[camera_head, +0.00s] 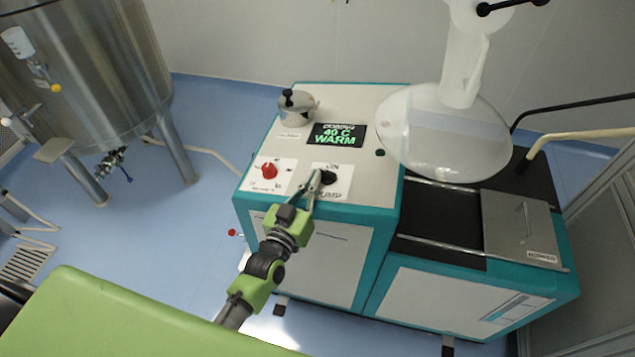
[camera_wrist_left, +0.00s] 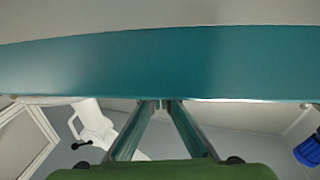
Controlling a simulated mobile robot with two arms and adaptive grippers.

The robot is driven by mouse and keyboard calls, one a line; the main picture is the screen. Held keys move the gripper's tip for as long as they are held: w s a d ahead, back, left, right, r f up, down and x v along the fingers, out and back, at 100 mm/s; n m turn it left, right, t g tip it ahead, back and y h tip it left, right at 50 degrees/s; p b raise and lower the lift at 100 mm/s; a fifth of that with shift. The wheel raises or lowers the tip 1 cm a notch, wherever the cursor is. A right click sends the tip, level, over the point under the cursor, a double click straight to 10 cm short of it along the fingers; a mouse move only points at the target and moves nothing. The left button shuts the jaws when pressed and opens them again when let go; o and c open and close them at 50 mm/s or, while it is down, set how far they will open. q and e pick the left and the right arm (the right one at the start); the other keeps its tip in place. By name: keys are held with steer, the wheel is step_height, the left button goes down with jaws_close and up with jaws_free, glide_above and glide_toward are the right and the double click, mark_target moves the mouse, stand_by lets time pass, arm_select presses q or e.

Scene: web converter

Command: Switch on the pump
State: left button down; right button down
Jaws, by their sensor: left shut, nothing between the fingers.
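The pump unit (camera_head: 345,215) is a white and teal cabinet with a sloped control top. A red knob (camera_head: 269,170) sits on a white label at the left of that top. A black knob (camera_head: 328,178) sits on another label to its right. My left gripper (camera_head: 317,177) is shut and empty, its fingertips at the black knob's left side; I cannot tell whether they touch it. In the left wrist view the closed fingertips (camera_wrist_left: 161,104) meet below a teal edge (camera_wrist_left: 150,65) of the cabinet. My right gripper is not in view.
A lit display (camera_head: 337,135) reads "40 C WARM". A small metal pot (camera_head: 297,108) stands at the back left of the top. A large clear flask (camera_head: 445,140) hangs at the right. A steel tank (camera_head: 90,70) stands at the far left, with open blue floor between.

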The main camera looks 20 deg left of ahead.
arm_select(q)
steer(key=shift+w+a, duration=0.15)
steer(key=shift+w, duration=0.05)
steer(key=shift+w+a, duration=0.1)
steer(key=shift+w, duration=0.05)
steer(key=shift+w+a, duration=0.2)
steer(key=shift+w, duration=0.3)
steer(key=shift+w+f, duration=0.1)
steer(key=shift+w, duration=0.1)
stand_by(0.5)
stand_by(0.7)
